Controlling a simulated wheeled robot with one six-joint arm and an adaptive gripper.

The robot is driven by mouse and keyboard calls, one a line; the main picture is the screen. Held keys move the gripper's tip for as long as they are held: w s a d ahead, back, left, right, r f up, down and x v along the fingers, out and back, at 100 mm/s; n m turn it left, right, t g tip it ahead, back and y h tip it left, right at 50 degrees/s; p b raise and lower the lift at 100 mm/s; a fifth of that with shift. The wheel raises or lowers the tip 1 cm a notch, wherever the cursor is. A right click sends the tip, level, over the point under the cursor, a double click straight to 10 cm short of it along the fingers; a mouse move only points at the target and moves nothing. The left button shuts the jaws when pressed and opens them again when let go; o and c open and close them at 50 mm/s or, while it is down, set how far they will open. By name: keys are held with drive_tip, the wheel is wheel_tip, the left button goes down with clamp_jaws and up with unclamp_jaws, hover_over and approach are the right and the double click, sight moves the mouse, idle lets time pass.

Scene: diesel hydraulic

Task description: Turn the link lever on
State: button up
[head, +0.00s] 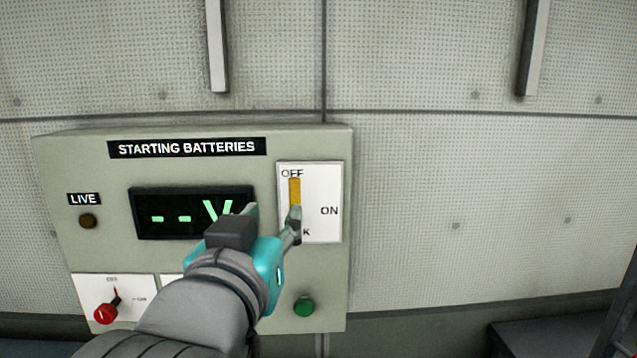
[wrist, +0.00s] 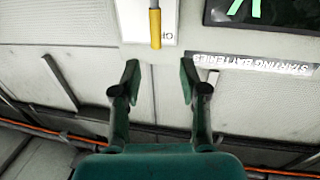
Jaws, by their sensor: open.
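The link lever (head: 295,190) has a yellow handle and stands upright on a white plate (head: 325,180) at the right of the battery panel. Its upper end is at the OFF mark; the ON mark is to its right. My gripper (head: 272,212) is open in front of the panel, and its right finger overlaps the lever's lower part in the head view. In the wrist view, the yellow handle (wrist: 155,28) hangs from the top edge, beyond and roughly centred between the spread fingertips of my gripper (wrist: 160,78). Nothing is between the fingers. The label under the lever is partly hidden.
The STARTING BATTERIES panel (head: 90,160) carries a dark display (head: 165,200) reading "--V", a red rotary switch (head: 106,312) and a green button (head: 304,306). My arm covers its lower middle. The wall right of the panel is clear. A dark ledge (head: 545,338) is at lower right.

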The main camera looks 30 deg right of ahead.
sight(293, 189)
drive_tip(key=x, duration=1.1)
drive_tip(key=shift+s+d+r, duration=0.15)
drive_tip(key=shift+s+d, duration=0.05)
drive_tip(key=shift+d, duration=0.1)
clamp_jaws()
